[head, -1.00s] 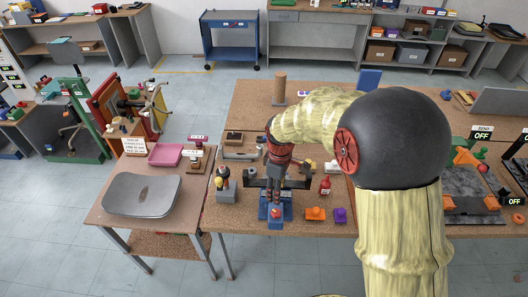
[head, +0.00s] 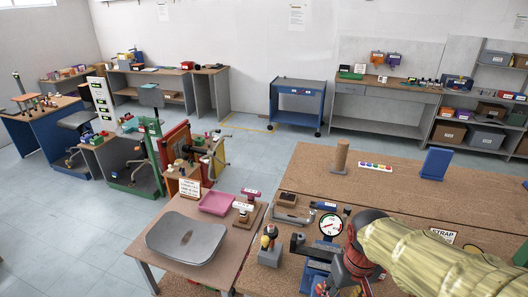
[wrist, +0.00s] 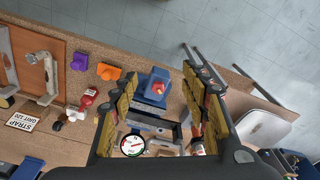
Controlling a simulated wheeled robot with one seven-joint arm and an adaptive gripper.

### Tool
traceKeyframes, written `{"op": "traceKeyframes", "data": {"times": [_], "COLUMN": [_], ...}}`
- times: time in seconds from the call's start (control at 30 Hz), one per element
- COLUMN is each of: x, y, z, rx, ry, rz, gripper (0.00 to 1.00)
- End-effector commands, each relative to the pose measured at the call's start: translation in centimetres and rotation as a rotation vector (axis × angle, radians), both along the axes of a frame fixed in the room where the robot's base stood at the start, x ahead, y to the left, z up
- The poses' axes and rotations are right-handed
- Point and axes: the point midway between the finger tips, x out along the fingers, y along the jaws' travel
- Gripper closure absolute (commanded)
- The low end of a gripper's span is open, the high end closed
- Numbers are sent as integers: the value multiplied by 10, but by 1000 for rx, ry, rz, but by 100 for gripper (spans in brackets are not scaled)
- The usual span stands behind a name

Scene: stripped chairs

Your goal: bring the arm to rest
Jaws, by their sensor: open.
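My gripper (wrist: 160,110) is open in the wrist view, its two fingers spread with nothing between the tips. It hangs above the workbench, over a blue fixture (wrist: 155,88) with a red knob on top. The blue fixture (head: 315,279) shows partly behind my wrist there. A round white dial gauge (head: 330,225) stands near my wrist, and it also shows in the wrist view (wrist: 132,145).
A grey chair seat (head: 186,238) lies on the side table left of my arm. A pink tray (head: 217,203) and a small sign (head: 190,188) are behind it. A wooden cylinder (head: 341,156) and blue panel (head: 436,163) stand on the bench. Floor left of the side table is clear.

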Motion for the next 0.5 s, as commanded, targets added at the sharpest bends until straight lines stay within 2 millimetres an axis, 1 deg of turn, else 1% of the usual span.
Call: {"op": "traceKeyframes", "data": {"times": [0.03, 0.1, 0.2, 0.3, 0.4, 0.5], "x": [-13, -30, -52, -68, -77, -79], "y": [0, 0, 1, 1, 1, 1], "z": [-3, 0, 2, 3, 7, 14], "rx": [3, 9, 18, 22, 25, 28], "ry": [-43, -94, -175, -260, -337, -395], "rz": [-31, -70, -101, -99, -96, -95], "gripper": [54, 54, 54, 54, 54, 54]}}
